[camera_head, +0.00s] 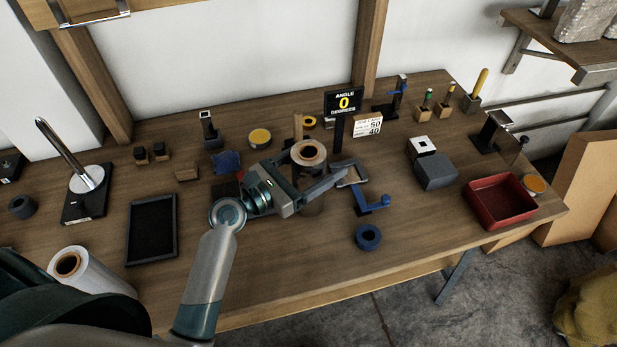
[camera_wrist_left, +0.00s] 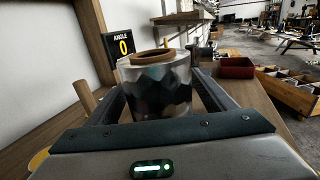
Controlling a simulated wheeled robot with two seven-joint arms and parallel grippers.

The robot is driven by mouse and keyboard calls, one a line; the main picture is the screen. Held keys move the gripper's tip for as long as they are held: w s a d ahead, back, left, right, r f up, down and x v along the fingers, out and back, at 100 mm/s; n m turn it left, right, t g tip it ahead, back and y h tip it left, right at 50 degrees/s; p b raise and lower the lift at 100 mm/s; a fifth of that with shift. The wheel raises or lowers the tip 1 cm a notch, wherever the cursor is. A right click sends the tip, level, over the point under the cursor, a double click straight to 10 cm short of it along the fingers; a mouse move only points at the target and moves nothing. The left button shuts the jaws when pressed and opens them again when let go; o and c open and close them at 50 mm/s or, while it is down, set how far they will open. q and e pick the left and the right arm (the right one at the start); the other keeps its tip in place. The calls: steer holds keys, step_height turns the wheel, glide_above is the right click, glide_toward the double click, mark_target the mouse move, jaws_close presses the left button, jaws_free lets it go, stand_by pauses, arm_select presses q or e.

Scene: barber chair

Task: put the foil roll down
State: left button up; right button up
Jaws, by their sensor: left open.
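The foil roll (camera_wrist_left: 157,88) is a shiny, mirror-like cylinder with a brown core ring on top. It stands upright on the wooden bench (camera_head: 300,255), near the middle in the head view (camera_head: 308,152). My left gripper (camera_head: 322,178) reaches it from the left, with its open fingers on either side of the roll. In the left wrist view the fingers flank the roll, and I cannot tell whether they touch it. The roll's lower part is partly hidden by the gripper. My right gripper is not in view.
An angle sign (camera_head: 343,102) stands just behind the roll. A blue tape ring (camera_head: 368,237) and a blue-handled clamp (camera_head: 372,205) lie in front and to the right. A red tray (camera_head: 501,201) is at the right. The front middle of the bench is clear.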

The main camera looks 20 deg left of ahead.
arm_select(q)
steer(key=shift+w+d, duration=0.25)
steer(key=shift+w, duration=0.15)
jaws_close()
